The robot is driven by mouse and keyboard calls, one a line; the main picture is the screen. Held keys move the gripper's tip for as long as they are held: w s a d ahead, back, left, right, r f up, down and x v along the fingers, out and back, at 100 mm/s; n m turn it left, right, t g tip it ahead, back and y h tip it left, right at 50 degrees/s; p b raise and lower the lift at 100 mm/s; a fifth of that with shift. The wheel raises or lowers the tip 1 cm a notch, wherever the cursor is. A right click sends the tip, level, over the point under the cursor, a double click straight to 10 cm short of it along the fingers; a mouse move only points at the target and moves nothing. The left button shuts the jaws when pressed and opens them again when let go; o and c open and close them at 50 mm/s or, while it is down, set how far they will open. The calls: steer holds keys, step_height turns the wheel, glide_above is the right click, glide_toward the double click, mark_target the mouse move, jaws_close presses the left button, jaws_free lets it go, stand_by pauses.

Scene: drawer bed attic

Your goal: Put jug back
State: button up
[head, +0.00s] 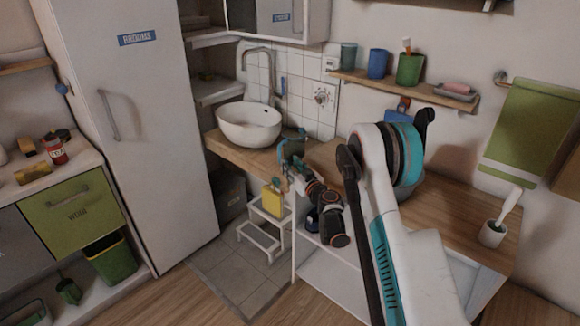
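A dark green, round vessel that looks like the jug (293,134) is upright at the counter, just right of the white basin. My gripper (289,158) is at the near side of this vessel, with its teal fingers against or just in front of it. The gripper is small and partly merges with the vessel. I cannot tell whether the fingers are closed on it, or whether its base rests on the wood. My arm reaches in from the lower right and hides part of the counter.
The white basin (249,124) and faucet (258,52) stand close on the left. A shelf (432,94) with cups is above. A step stool (259,238) with a yellow container (273,199) is below. A brush holder (493,234) stands on the right counter, which has bare wood around it.

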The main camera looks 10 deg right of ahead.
steer(key=s+a+r+g, duration=0.1)
steer(key=s+a+r, duration=0.15)
steer(key=r, duration=0.25)
steer(key=s+a+r+n+g+y, duration=0.1)
steer(key=s+r, duration=0.2)
steer(key=r, duration=0.2)
steer(key=s+a+r+g, duration=0.1)
steer(key=s+a+r, duration=0.1)
steer(key=r, duration=0.2)
steer(key=s+a+r+g, duration=0.25)
steer(key=s+r, duration=0.45)
steer(key=s, duration=0.6)
steer(key=s+d+f+m+g+h, duration=0.1)
steer(key=s+d+h, duration=0.1)
steer(key=s, duration=0.9)
steer(key=s+d+f+m+g+h, duration=0.1)
steer(key=s+d+g+h, duration=0.1)
steer(key=s, duration=0.9)
steer(key=s+d+f+m+g+h, duration=0.2)
steer(key=s+d, duration=0.1)
steer(key=s, duration=0.8)
steer(key=shift+s, duration=0.15)
